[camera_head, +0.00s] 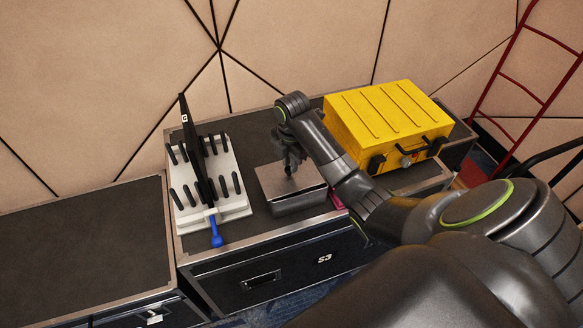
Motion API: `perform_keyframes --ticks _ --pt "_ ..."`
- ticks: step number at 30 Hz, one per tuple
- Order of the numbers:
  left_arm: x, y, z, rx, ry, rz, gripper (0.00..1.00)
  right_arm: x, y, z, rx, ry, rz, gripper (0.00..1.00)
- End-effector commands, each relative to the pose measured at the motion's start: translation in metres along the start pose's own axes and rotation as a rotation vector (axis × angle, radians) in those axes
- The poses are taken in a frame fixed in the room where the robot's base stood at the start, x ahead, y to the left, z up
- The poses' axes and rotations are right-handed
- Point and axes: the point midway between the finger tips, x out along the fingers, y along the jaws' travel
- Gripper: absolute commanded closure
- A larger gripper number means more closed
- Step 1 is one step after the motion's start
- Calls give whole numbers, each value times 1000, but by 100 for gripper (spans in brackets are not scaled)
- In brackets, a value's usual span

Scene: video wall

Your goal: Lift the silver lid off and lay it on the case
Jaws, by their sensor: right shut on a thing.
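The silver lid (283,179) is a flat grey metal plate at the top of a small grey metal box (300,203). A thin dark line shows between lid and box at the front right; I cannot tell whether the lid is clear of the box. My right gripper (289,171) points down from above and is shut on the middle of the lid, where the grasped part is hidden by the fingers. The box stands on the dark top of a black flight case (248,146) marked S3. My left gripper is out of view.
A white rack (235,208) with black pegs, a black panel (190,140) and a blue-handled tool (216,237) stands left of the box. A yellow case (388,112) lies at the back right. Another dark case top (80,250) at left is clear. A red ladder (520,85) stands right.

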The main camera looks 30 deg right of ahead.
Motion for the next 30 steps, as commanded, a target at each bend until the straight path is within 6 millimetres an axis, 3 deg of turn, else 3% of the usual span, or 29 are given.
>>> perform_keyframes --ticks 1,2,5,9,15,21,30 --pt "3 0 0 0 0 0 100 17 -19 -6 5 29 -68 100" --pt "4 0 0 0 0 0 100 14 -18 -6 5 29 -67 100" --pt "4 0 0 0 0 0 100 -5 -17 -5 5 27 -65 100" --pt "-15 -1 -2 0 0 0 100 -42 -15 -3 7 24 -65 100" --pt "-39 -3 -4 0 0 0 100 -66 -12 -2 8 20 -59 100" --pt "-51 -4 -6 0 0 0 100 -79 -11 -1 9 19 -57 100" --pt "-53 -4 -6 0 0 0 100 -82 -10 0 9 17 -55 100"
